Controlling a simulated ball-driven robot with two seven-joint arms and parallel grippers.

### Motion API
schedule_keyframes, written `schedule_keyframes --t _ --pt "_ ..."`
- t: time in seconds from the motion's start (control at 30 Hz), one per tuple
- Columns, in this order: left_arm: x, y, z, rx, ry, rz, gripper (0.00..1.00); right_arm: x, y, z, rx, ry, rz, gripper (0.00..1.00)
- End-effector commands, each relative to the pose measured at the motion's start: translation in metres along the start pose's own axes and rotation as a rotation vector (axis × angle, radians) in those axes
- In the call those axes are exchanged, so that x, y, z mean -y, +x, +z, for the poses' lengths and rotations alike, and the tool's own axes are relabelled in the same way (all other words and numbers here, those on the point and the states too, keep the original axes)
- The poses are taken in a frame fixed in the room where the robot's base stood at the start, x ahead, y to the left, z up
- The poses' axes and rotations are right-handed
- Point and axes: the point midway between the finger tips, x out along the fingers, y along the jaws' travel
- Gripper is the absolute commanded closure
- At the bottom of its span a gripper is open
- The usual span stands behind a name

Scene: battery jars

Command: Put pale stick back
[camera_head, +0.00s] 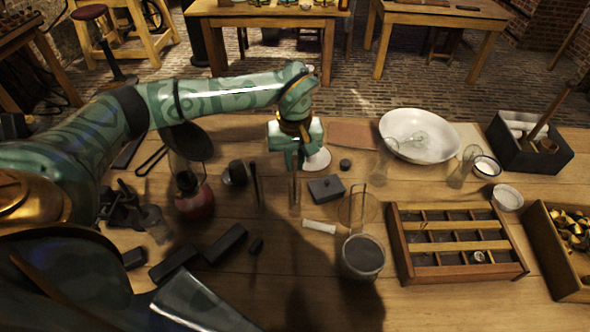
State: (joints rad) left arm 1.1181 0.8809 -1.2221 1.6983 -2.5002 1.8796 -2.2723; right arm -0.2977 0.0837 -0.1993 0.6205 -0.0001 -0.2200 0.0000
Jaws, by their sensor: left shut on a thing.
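My left gripper (293,166) is above the middle of the table, pointing down. It is shut on a thin, pale brown stick (294,192), which hangs upright below it. I cannot tell whether the stick's lower end touches the table. A short white stick (319,227) lies flat on the table, in front of a small dark box (326,189). A dark thin rod (255,184) stands left of my left gripper. A jar with a dark grey top (362,256) stands nearer to me, right of the gripper. My right gripper is not in view.
A wooden compartment tray (401,262) is on the right, with a crate of brass pieces (541,243) beyond it. A white bowl (420,150), glass vessels (385,165) and a dark box (552,158) stand behind. Dark blocks (226,243) and a red lamp (196,202) are on the left.

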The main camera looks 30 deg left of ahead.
Motion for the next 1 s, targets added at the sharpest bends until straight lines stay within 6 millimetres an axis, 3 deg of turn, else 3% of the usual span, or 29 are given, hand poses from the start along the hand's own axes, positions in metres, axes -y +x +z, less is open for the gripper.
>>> schedule_keyframes --t 0.17,0.53,0.57,0.6,0.87,1.0 --pt "0.000 0.030 0.001 0.004 0.000 -0.002 1.00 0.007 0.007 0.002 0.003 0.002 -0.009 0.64" --pt "0.000 0.033 0.001 0.001 0.000 -0.002 1.00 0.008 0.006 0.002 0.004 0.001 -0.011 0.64" --pt "0.000 0.032 0.001 0.001 0.000 -0.001 0.79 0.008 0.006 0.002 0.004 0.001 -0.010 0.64" --pt "0.000 0.032 0.001 0.001 0.000 -0.001 0.68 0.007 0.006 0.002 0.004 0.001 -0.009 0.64" --pt "0.000 0.032 0.001 0.001 0.000 -0.001 0.66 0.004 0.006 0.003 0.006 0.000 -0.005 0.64" --pt "0.000 0.022 0.000 -0.001 0.001 0.000 0.66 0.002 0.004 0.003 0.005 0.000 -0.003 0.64"
